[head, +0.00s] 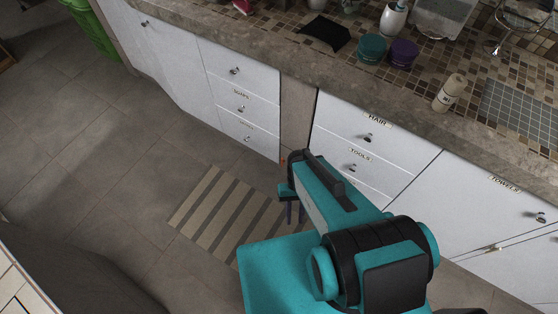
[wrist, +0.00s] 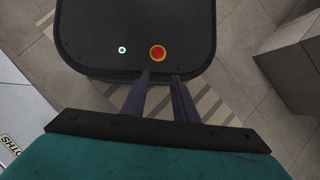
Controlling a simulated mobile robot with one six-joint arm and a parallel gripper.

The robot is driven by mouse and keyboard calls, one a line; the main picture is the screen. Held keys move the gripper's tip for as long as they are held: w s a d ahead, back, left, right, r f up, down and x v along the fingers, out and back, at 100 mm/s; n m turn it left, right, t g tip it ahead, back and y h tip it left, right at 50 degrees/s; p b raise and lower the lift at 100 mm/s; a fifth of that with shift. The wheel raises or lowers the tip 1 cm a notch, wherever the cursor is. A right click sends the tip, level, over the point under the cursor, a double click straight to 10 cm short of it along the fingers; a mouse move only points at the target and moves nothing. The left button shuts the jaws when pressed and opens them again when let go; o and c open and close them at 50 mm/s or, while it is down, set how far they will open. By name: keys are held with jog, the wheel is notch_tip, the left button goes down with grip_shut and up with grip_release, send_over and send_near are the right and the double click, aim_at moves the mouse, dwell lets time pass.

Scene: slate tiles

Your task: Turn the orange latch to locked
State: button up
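I cannot make out an orange latch in either view. A tiny orange-red spot (head: 284,160) shows just left of my arm in the head view, too small to identify. My gripper (head: 295,218) points down over the floor in front of the drawers in the head view. In the wrist view my gripper (wrist: 162,74) has two dark purple fingers with a gap between them and nothing in it. Beyond the fingertips is a dark rounded body, apparently my own base, with a red-and-yellow button and a small green-ringed light.
White drawers (head: 240,88) and labelled drawers (head: 362,138) stand under a stone counter (head: 270,55). A teal container (head: 371,48), a purple container (head: 403,53) and a cream bottle (head: 450,92) stand on the counter. A striped mat (head: 215,205) lies on the open tiled floor. A green bin (head: 92,25) is far left.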

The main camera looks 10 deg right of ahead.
jog(key=s+d+r+h+p, duration=0.1)
jog(key=d+r+p, duration=0.2)
jog(key=r+p, duration=0.8)
jog(key=shift+s+r+n+h+p, duration=0.3)
jog(key=shift+s+r+n+p, duration=0.1)
jog(key=shift+p, duration=0.25)
jog(key=shift+s+f, duration=0.1)
